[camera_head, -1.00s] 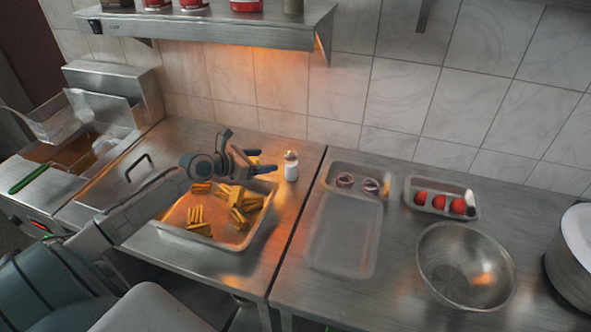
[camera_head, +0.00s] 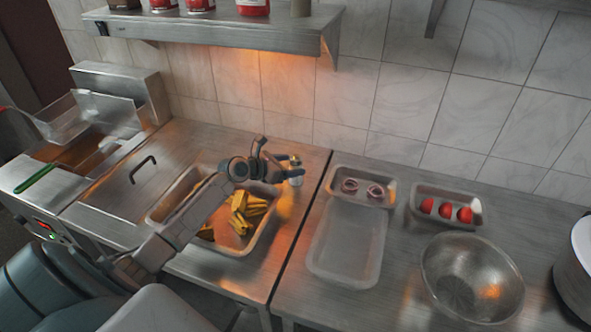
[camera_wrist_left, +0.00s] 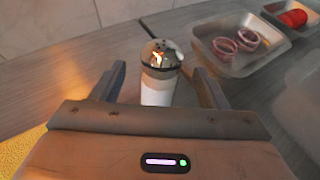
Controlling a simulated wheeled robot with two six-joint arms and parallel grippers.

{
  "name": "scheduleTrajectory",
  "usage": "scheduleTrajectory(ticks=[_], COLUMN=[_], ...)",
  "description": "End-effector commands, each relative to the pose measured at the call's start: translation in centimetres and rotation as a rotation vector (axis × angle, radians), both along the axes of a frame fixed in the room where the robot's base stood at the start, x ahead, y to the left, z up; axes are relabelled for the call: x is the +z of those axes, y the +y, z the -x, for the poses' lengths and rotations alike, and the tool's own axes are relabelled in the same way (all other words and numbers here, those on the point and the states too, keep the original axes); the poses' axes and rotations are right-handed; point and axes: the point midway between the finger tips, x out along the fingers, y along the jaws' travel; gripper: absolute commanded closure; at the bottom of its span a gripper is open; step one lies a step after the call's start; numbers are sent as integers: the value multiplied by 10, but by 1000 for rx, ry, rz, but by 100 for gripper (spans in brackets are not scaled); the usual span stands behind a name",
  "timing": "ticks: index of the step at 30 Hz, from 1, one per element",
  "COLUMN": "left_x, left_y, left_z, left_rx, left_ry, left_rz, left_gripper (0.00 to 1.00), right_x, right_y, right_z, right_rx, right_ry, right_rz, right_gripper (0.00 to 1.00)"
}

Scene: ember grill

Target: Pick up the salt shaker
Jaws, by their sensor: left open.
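The salt shaker (camera_wrist_left: 158,88) has a shiny metal cap and a white body. It stands upright on the steel counter in the left wrist view, between the two open fingers of my left gripper (camera_wrist_left: 160,85), with a gap on each side. Its lower part is hidden behind the gripper body. In the head view the shaker (camera_head: 296,170) is partly covered by my left gripper (camera_head: 290,168), whose fingers reach around it. My right gripper is not in view.
A tray (camera_head: 262,238) of yellow fries sits below my left arm. To the right are a tray of onion rings (camera_head: 362,203), a tray of tomatoes (camera_head: 417,192) and a steel bowl (camera_head: 440,262). A steel shelf (camera_head: 215,22) hangs above.

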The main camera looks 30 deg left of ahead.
Motion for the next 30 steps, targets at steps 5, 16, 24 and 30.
scheduleTrajectory(ticks=[5,16,24,30], left_x=[-7,-11,-10,-9], left_y=[-8,-9,-9,-9], left_z=[-20,-24,-24,-24], left_rx=[0,0,0,0], left_ry=[0,1,-1,0], left_rz=[3,-1,-1,-1], left_gripper=[32,44,87,87], right_x=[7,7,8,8], right_y=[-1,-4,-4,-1], right_z=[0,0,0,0], right_rx=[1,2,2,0], right_ry=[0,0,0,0], right_rz=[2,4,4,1], right_gripper=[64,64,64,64])
